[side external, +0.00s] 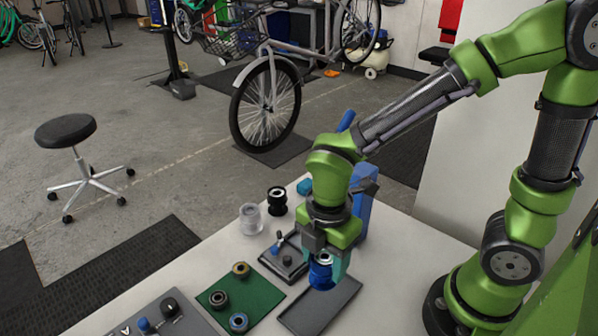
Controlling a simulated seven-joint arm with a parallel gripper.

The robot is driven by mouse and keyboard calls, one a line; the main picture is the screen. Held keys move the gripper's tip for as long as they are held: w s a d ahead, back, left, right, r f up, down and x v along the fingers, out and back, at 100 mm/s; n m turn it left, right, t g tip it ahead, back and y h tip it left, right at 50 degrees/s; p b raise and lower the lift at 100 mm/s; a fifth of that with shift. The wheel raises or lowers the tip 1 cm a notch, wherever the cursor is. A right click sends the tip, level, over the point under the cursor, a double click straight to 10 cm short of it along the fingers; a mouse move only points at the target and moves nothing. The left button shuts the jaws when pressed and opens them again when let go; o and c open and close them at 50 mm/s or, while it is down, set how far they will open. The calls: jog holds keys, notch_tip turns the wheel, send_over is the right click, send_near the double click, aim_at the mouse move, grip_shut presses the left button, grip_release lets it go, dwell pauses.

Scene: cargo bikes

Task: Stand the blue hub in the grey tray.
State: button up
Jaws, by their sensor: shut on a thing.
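The blue hub (321,277) is upright between the fingers of my gripper (326,266), which points down and is shut on it. The fingers cover part of the hub's sides. The hub is over the far end of the grey tray (318,311), a flat, dark, shallow tray near the table's front. I cannot tell whether the hub's base touches the tray. The rest of the tray is bare.
Left of the tray lies a green mat (262,302) with several ring-shaped parts. Behind it are a dark board (272,262) with small parts, a clear jar (251,219), a black hub (277,203) and a teal object (305,187). A blue container (363,205) stands behind my gripper.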

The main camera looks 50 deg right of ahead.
jog(key=shift+f, duration=3.5)
jog(key=shift+f, duration=0.15)
jog(key=o, duration=1)
jog(key=shift+o, duration=0.2)
notch_tip(320, 180, up, 12)
jog(key=d+r+m+t+y, duration=0.2)
jog(key=d+r+m+t, duration=0.5)
jog(key=m, duration=1.5)
jog(key=d+r, duration=0.2)
jog(key=d, duration=0.2)
jog(key=shift+s+d+r, duration=0.15)
jog(key=shift+s, duration=0.1)
